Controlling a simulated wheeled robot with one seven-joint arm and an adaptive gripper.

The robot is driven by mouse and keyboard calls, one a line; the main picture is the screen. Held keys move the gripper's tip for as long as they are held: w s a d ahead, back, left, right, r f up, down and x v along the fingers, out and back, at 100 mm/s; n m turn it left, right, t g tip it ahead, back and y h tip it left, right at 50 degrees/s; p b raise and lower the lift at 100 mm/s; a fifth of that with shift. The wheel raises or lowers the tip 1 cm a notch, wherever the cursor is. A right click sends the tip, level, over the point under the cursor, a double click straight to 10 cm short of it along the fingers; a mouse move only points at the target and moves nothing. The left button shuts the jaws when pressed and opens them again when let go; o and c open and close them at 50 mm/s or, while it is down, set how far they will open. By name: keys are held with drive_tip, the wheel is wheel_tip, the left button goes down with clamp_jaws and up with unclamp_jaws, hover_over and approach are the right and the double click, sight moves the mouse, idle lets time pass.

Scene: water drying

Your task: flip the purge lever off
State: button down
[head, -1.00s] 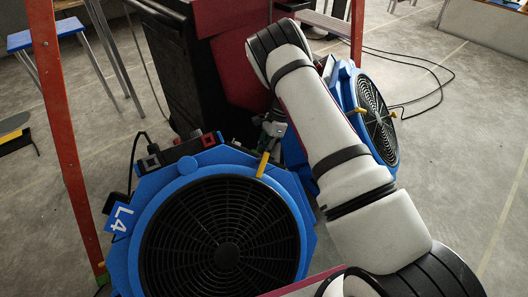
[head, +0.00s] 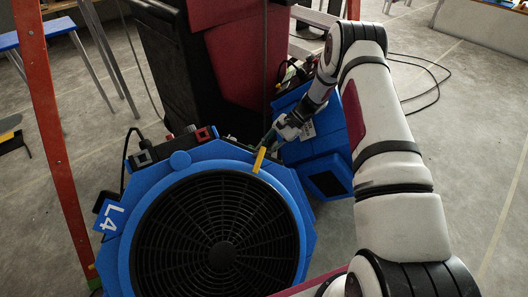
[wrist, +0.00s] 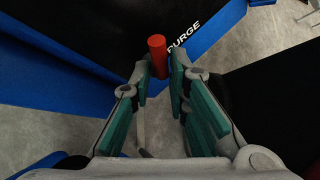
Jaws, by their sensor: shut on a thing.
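The red purge lever (wrist: 157,56) is a short red cylinder beside the white word PURGE on a dark panel in the wrist view. My gripper (wrist: 160,76) has its teal-padded fingers on either side of the lever's lower part and is shut on it. In the head view my gripper (head: 273,138) is at the back right edge of the blue L4 fan unit (head: 128,245), just above a yellow handle (head: 259,160). The lever cannot be made out in the head view.
A second blue unit (head: 325,150) stands behind my gripper, partly hidden by my arm. A black and dark red cabinet (head: 232,60) stands behind the fans. An orange-red post (head: 50,140) rises at left. Cables lie on the open floor at right.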

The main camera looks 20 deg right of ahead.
drive_tip(key=shift+w+a+r+n+y, duration=0.2)
drive_tip(key=shift+w+n+y, duration=0.1)
drive_tip(key=shift+n+y, duration=0.15)
drive_tip(key=c, duration=1.7)
unclamp_jaws()
drive_tip(key=shift+o, duration=0.2)
drive_tip(key=shift+s+f, duration=0.1)
drive_tip(key=shift+s, duration=0.1)
wheel_tip(320, 180, up, 10)
